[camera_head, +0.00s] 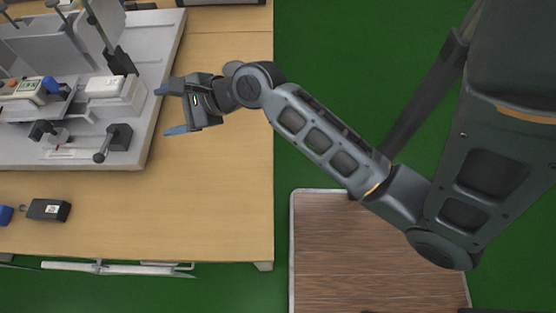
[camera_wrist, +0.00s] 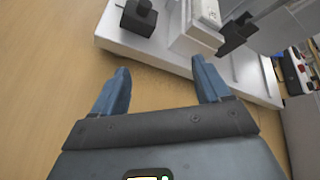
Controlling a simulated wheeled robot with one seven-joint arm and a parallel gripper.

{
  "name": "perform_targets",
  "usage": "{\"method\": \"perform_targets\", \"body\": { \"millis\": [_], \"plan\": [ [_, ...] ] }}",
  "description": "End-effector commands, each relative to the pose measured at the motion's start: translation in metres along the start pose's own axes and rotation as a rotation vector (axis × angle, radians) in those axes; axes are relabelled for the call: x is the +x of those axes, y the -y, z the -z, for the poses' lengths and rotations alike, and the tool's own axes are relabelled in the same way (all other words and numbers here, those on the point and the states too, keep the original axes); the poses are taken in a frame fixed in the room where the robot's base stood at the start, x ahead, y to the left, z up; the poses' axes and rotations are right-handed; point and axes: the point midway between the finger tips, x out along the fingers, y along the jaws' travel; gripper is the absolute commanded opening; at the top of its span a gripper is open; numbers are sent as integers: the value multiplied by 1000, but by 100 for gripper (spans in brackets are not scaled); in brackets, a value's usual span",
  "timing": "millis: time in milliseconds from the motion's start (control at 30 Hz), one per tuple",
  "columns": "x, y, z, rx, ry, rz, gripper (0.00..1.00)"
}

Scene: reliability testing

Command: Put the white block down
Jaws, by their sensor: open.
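A white block (camera_head: 103,86) rests on a pale raised mount on the grey test plate (camera_head: 150,60), left of my gripper. In the wrist view the white block (camera_wrist: 208,13) shows at the top, cut by the frame edge, beyond my right fingertip. My gripper (camera_head: 169,110) is open at the plate's right edge, its blue fingers pointing left. In the wrist view nothing is between the fingers of my gripper (camera_wrist: 160,68); they are apart from the block.
A black clamp lever (camera_head: 120,62) stands close beside the block. A black knob fixture (camera_head: 116,138) is on the plate's near side. A device with a green display (camera_head: 28,86) is farther left. A black box (camera_head: 48,210) lies on the wooden table (camera_head: 210,200), which is clear around my gripper.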

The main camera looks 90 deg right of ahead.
Motion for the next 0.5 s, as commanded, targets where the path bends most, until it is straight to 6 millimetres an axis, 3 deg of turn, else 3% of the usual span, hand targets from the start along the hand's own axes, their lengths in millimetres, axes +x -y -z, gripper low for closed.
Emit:
{"method": "perform_targets", "body": {
  "millis": [33,200,500],
  "plan": [
    [-11,-25,2,-141,-20,-4,76],
    [-54,-75,5,-680,-66,20,76],
    [-156,-125,-16,-1688,-48,85,76]
  ]
}}
